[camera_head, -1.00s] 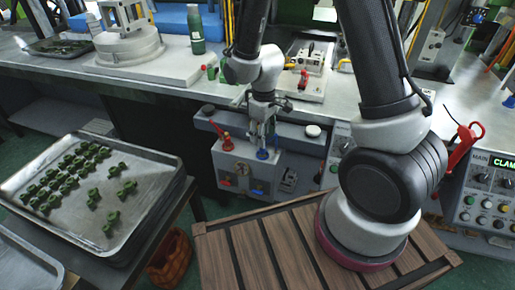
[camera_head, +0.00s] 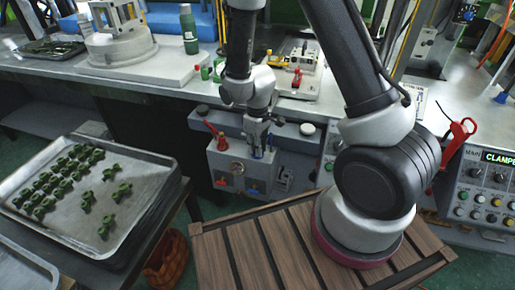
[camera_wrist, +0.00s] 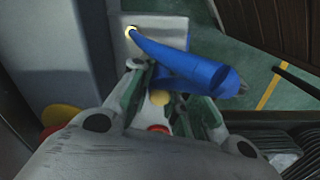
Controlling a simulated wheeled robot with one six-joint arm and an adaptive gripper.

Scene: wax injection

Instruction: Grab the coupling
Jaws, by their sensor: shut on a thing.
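My gripper (camera_head: 258,146) is low at the front of a white control box (camera_head: 226,172) under the bench edge. It is shut on a blue handle (camera_wrist: 190,62). In the wrist view the handle slants from a brass-coloured pivot on a pale plate across the fingertips (camera_wrist: 165,85). In the head view the handle is mostly hidden by the fingers. Several green wax parts (camera_head: 86,201), shaped like pipe fittings, lie on a metal tray (camera_head: 143,222) at the left, far from my gripper. I cannot tell which thing is the coupling.
A red lever (camera_head: 214,131) stands beside my gripper on the box. A wooden slatted platform (camera_head: 235,262) lies below. A green bottle (camera_head: 189,30) stands on the bench. A button panel (camera_head: 489,190) is at the right, and an orange-brown basket (camera_head: 168,262) is beside the tray.

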